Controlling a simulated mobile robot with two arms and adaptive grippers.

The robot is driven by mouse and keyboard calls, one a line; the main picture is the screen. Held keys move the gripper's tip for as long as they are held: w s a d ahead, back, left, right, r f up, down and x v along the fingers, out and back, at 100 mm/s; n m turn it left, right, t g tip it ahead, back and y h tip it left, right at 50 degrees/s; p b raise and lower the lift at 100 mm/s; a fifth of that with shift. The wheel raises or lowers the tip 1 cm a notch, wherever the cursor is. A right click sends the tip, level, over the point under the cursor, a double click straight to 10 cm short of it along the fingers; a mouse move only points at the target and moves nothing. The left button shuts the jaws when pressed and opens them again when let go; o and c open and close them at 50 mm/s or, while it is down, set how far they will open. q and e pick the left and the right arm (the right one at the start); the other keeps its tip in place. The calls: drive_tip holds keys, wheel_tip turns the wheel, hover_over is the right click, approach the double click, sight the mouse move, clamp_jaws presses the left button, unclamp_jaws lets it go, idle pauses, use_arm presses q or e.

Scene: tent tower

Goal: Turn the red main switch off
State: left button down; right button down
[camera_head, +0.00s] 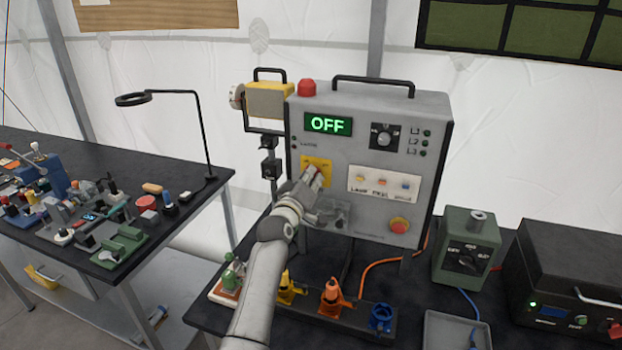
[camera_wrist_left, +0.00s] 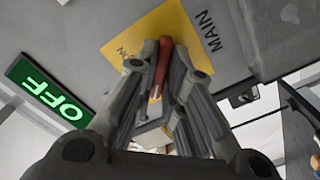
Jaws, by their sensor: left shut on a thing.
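The grey control box (camera_head: 345,215) stands upright on the dark table. Its green display (camera_head: 328,124) reads OFF; the display also shows in the left wrist view (camera_wrist_left: 50,92). My left gripper (camera_head: 314,180) is at the yellow plate (camera_head: 316,163) of the main switch, on the left of the box front. In the left wrist view, the red main switch handle (camera_wrist_left: 163,62) lies between the fingers of my left gripper (camera_wrist_left: 168,65), which are shut on it over the yellow plate marked MAIN (camera_wrist_left: 190,25). The fingers hide part of the handle. My right gripper is not in view.
A row of coloured connectors (camera_head: 333,298) stands in front of the box. A green unit (camera_head: 468,248) and a black unit (camera_head: 570,275) are to the right, with a grey tray (camera_head: 455,330) nearby. A cluttered table with a lamp (camera_head: 205,140) is at left.

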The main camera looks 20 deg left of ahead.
use_arm(q)
drive_tip(key=shift+f, duration=0.1)
idle(0.3)
drive_tip(key=c, duration=1.5)
unclamp_jaws()
drive_tip(key=shift+c, duration=0.2)
drive_tip(key=s, duration=1.2)
drive_tip(key=shift+a, duration=0.2)
